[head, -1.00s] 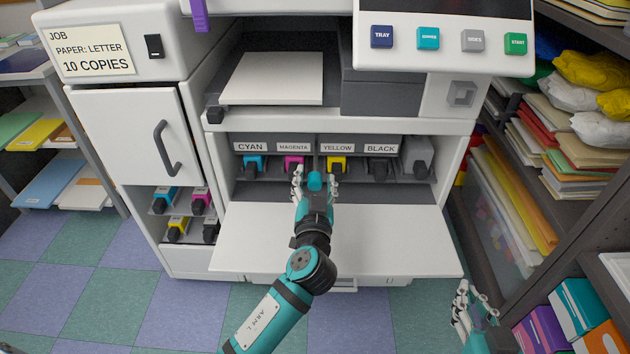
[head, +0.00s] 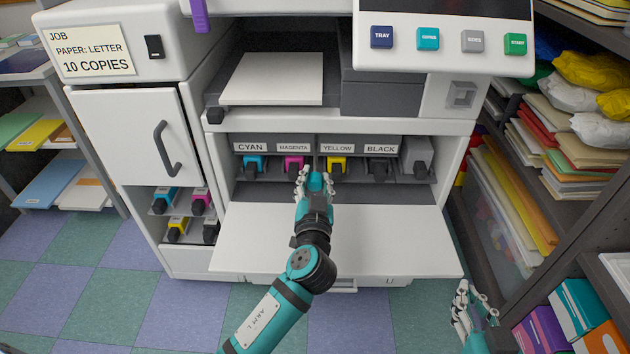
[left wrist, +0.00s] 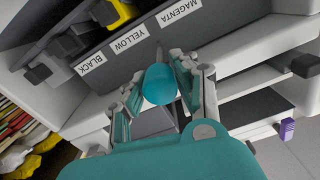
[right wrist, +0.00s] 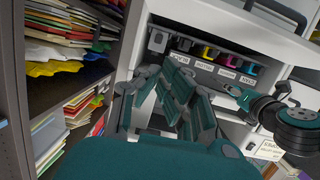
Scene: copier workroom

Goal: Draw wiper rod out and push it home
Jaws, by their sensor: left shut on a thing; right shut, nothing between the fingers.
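The wiper rod has a round teal knob (head: 315,181) and stands in front of the open toner bay, between the magenta and yellow cartridges in the picture. In the left wrist view the knob (left wrist: 160,85) sits between the fingers, with a short thin grey shaft (left wrist: 158,52) running beyond it toward the label strip. My left gripper (head: 316,176) is shut on the knob. How far the rod is drawn out, and its hole, I cannot tell. My right gripper (head: 474,300) is shut and empty at the lower right, away from the copier; its fingers show in the right wrist view (right wrist: 188,105).
The lowered white front door (head: 400,240) lies below my left gripper. Labelled cyan (head: 254,165), magenta (head: 292,165), yellow (head: 337,166) and black (head: 380,168) cartridges line the bay. A grey block (head: 417,158) stands at its right end. Shelves of paper border the right side.

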